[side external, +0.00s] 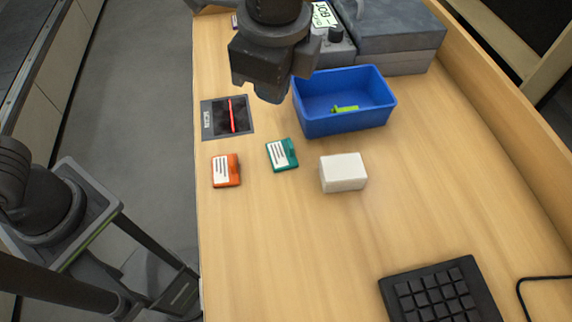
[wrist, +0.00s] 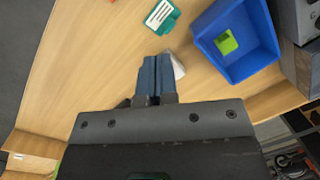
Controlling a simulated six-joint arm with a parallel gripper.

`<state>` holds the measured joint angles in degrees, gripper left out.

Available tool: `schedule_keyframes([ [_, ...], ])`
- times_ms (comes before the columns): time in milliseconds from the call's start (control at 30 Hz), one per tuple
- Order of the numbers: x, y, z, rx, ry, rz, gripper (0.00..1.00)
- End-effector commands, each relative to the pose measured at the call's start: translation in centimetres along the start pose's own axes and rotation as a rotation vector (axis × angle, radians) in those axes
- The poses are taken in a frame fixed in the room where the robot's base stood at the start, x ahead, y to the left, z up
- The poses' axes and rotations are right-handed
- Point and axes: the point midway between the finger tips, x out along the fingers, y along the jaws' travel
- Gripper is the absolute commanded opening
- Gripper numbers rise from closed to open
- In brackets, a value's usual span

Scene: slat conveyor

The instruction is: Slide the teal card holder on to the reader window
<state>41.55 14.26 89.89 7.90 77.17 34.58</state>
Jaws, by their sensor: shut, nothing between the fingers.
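The teal card holder (side external: 282,155), with a white lined label, lies flat on the wooden table. It also shows at the top of the wrist view (wrist: 161,17). The reader window (side external: 229,117) is a dark panel with a red line across it, up and to the left of the teal holder in the side view. The holder is apart from it. My gripper (side external: 267,96) is shut and empty, above the table. In the wrist view its blue fingertips (wrist: 157,58) are together, below the teal holder in the picture and not touching it.
An orange card holder (side external: 226,170) lies left of the teal one. A white block (side external: 343,173) stands to its right, partly hidden by my fingers in the wrist view. A blue bin (side external: 345,125) holds a lime-green piece (side external: 345,109). A keypad (side external: 440,292) lies at the front right.

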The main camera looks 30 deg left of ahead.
Motion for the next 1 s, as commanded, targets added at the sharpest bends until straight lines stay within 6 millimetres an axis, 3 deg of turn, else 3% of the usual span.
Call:
schedule_keyframes([
  [33, 0.8, 1.1, -2.4, 0.092, -0.031, 0.009, 0.0],
  [100, 1.7, 2.3, -4.9, 0.196, -0.064, 0.017, 0.0],
  [300, 3.2, 4.9, -8.7, 0.371, -0.121, 0.026, 0.0],
  [567, 5.3, 5.3, -8.9, 0.394, -0.132, 0.03, 0.0],
  [1000, 13.8, 5.2, -7.6, 0.391, -0.131, 0.031, 0.0],
])
